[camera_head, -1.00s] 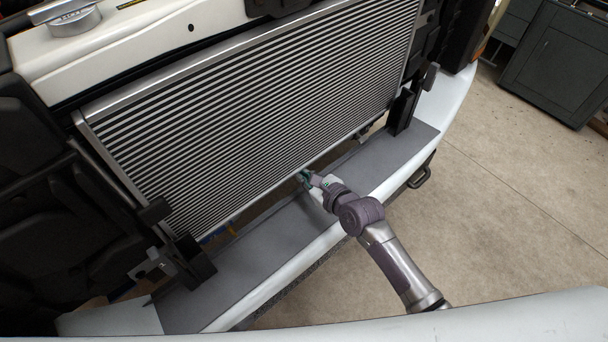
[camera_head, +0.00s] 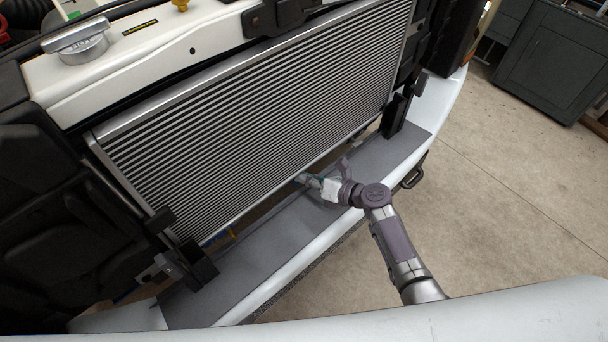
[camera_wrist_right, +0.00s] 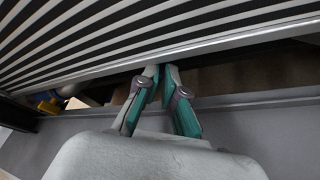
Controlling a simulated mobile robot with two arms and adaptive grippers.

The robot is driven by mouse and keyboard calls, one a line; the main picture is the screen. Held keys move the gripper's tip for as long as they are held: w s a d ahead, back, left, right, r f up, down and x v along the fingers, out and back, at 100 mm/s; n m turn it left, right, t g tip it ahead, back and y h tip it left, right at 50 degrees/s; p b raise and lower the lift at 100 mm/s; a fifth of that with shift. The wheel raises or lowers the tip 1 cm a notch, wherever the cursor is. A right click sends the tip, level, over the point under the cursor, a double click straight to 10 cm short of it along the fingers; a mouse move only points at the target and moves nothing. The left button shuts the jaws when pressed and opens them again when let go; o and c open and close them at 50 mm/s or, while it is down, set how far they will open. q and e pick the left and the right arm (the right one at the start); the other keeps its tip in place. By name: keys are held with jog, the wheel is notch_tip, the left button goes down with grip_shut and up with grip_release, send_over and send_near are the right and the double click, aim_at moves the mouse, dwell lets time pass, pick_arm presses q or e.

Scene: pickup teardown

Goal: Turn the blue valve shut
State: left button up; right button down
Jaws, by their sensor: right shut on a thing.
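My right gripper (camera_head: 302,179) reaches in from the right under the lower edge of the radiator. In the right wrist view its two green and grey fingers (camera_wrist_right: 160,73) come together at the tips, just below the radiator's bottom rail. What they hold between the tips is hidden. A small blue part with yellow on it (camera_wrist_right: 47,104), perhaps the blue valve, shows at the left of the wrist view, under the radiator and apart from the fingers. In the head view only a tiny blue spot shows low under the radiator's left part. My left gripper is not in view.
The finned radiator (camera_head: 260,110) hangs close above the gripper. A grey bumper ledge (camera_head: 250,262) runs below it, with a black bracket (camera_head: 190,265) at left and another (camera_head: 396,115) at right. Open floor (camera_head: 510,190) lies to the right; a dark cabinet (camera_head: 550,60) stands beyond.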

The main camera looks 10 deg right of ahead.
jog(key=m, duration=0.1)
jog(key=m+y, duration=0.2)
jog(key=shift+w+d+f+p, duration=0.2)
jog(key=shift+d+f+p, duration=0.05)
jog(key=shift+f+p, duration=0.05)
jog(key=shift+d+f+m+y, duration=0.15)
jog(key=shift+m+y, duration=0.3)
jog(key=shift+m, duration=0.5)
jog(key=shift+a+f+m+y, duration=0.1)
jog(key=shift+f+m+y, duration=0.25)
jog(key=shift+m, duration=0.6)
jog(key=shift+b, duration=0.3)
jog(key=c, duration=1.3)
grip_release()
jog(key=shift+d, duration=0.1)
jog(key=v, duration=1.2)
jog(key=shift+w, duration=0.1)
jog(key=shift+c, duration=0.3)
